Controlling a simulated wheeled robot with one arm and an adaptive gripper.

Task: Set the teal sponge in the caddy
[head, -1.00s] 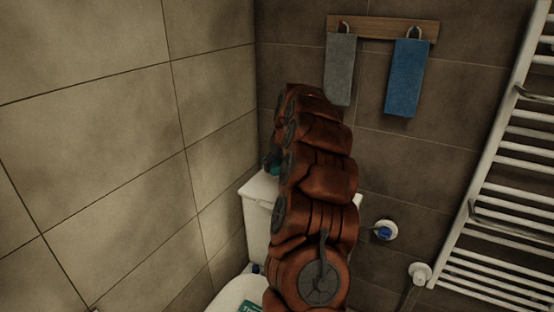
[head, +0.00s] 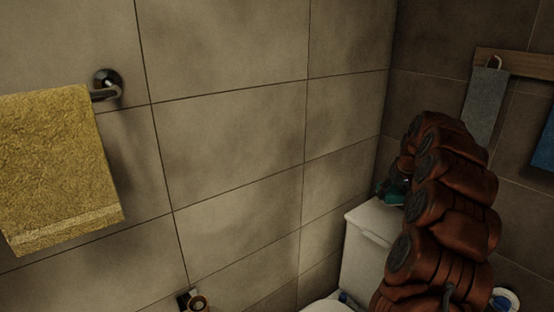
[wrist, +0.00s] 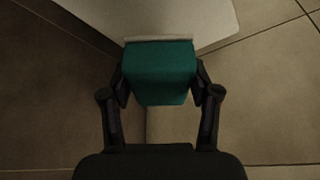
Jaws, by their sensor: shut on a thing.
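My gripper (wrist: 160,88) is shut on the teal sponge (wrist: 158,75), which sits between the two fingertips in the wrist view. The sponge has a pale strip along its far edge. In the head view a bit of the teal sponge (head: 394,200) shows beyond my arm, in front of or above the white toilet tank; I cannot tell whether it touches the tank. My arm hides most of the gripper there. I do not see a caddy in either view.
The white toilet tank (head: 368,240) stands in the corner. A yellow towel (head: 60,170) hangs on a rail at left, with a small wall holder (head: 193,301) below. A grey towel (head: 485,105) and a blue towel (head: 545,145) hang at right. Tiled wall fills the middle.

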